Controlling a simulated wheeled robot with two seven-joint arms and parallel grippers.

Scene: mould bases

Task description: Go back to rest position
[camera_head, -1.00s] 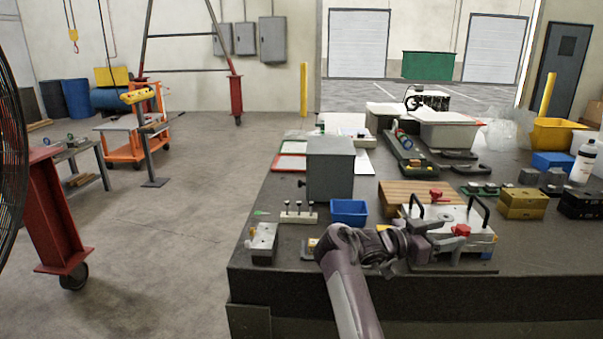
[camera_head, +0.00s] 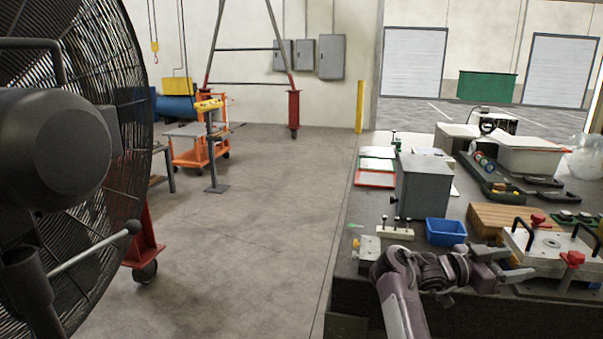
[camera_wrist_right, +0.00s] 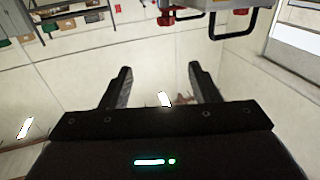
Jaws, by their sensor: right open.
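My right gripper (camera_head: 497,266) is at the front right of the dark workbench in the head view, in front of the mould base (camera_head: 550,243) with black handles and red knobs. In the right wrist view its two dark fingers (camera_wrist_right: 162,90) stand apart with nothing between them. Part of a plate with a black handle and red knobs (camera_wrist_right: 222,5) shows at the top of that view. Whether the gripper touches the mould base cannot be told. My left gripper is not in view.
A grey box (camera_head: 423,187), a blue bin (camera_head: 446,232) and a wooden block (camera_head: 500,217) stand on the workbench (camera_head: 345,255). A large black fan (camera_head: 128,170) fills the left side. Open floor (camera_head: 240,220) lies between the fan and the bench.

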